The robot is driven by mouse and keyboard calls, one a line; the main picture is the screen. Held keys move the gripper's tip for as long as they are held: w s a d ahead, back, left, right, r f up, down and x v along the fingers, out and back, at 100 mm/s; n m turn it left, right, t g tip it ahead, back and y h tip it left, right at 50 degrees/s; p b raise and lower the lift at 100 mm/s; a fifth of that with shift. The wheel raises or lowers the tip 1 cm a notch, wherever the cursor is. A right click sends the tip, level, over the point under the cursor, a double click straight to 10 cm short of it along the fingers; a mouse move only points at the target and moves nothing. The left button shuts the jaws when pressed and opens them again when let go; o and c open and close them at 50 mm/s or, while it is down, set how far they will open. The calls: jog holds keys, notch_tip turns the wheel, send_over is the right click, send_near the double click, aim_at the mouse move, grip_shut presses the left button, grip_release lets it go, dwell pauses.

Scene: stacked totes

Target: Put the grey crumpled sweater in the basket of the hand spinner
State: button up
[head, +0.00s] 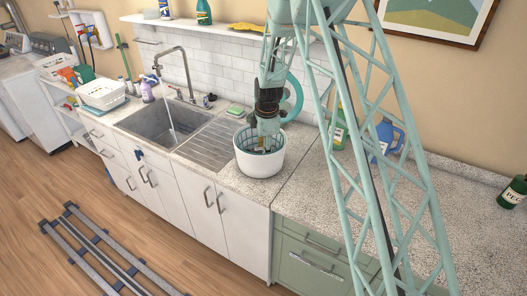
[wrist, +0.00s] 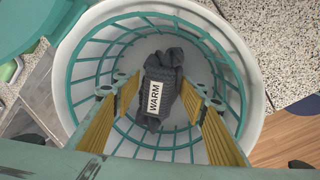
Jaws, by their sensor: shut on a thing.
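The hand spinner (head: 259,166) is a white tub standing on the counter right of the draining board. Its teal wire basket (wrist: 88,72) sits inside it, and the basket top is open. The grey crumpled sweater (wrist: 172,68) carries a white label reading WARM. In the wrist view it shows inside the basket ring, above the pale bottom; its exact height is hard to tell. My gripper (head: 266,142) points down into the spinner, its yellow-padded fingers on either side of the sweater and shut on it. In the head view the sweater is mostly hidden by gripper and rim.
A teal lid (head: 293,97) stands raised behind the spinner. The sink (head: 163,121) with running tap is to the left. A green bottle (head: 338,128) and a blue jug (head: 385,138) stand at the wall on the right. The speckled counter (head: 312,178) right of the spinner is clear.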

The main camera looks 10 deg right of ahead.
jog(key=shift+f, duration=0.15)
jog(key=o, duration=1)
jog(key=shift+r, duration=0.25)
notch_tip(320, 180, up, 12)
jog(key=s, duration=0.2)
jog(key=shift+s+f+b, duration=0.2)
jog(key=shift+b, duration=0.1)
jog(key=shift+r, duration=0.1)
dwell(0.6)
